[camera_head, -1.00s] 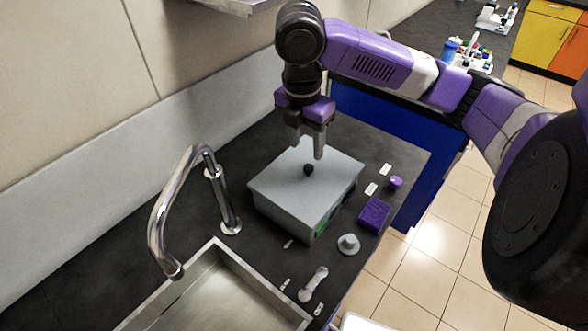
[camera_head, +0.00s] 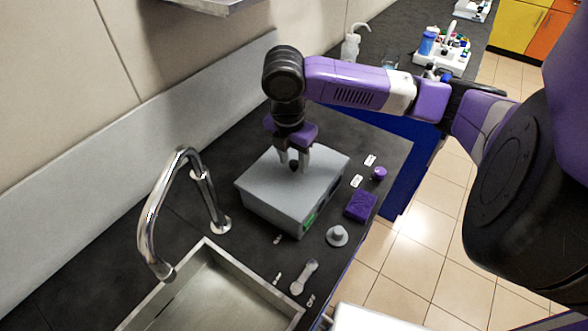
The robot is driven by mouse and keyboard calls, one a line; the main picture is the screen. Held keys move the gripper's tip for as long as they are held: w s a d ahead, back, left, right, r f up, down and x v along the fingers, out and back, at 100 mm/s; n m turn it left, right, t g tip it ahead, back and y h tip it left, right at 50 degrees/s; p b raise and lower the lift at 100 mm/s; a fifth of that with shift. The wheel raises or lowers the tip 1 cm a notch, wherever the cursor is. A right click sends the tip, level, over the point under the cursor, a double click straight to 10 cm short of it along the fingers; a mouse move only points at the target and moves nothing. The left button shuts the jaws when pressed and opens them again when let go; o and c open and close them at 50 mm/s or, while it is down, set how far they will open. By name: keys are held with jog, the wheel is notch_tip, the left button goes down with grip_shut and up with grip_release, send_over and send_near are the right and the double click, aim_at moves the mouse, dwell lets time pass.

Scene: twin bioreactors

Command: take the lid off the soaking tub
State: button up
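The soaking tub (camera_head: 270,213) is a grey box on the dark counter, behind the sink. Its flat grey lid (camera_head: 318,172) is on top, with a small dark knob (camera_head: 294,167) near the middle. My gripper (camera_head: 294,164) points straight down over the lid, with its two fingers on either side of the knob. The fingers stand apart, and the knob shows between them. I cannot tell whether they touch it.
A curved metal tap (camera_head: 150,215) and a steel sink (camera_head: 205,290) are at the left front. A purple sponge-like block (camera_head: 361,206), a purple cap (camera_head: 379,173), a grey knobbed piece (camera_head: 337,236) and a pale dumbbell-shaped piece (camera_head: 304,277) lie right of the tub.

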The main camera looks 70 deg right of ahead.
grip_shut()
jog(key=shift+r, duration=0.15)
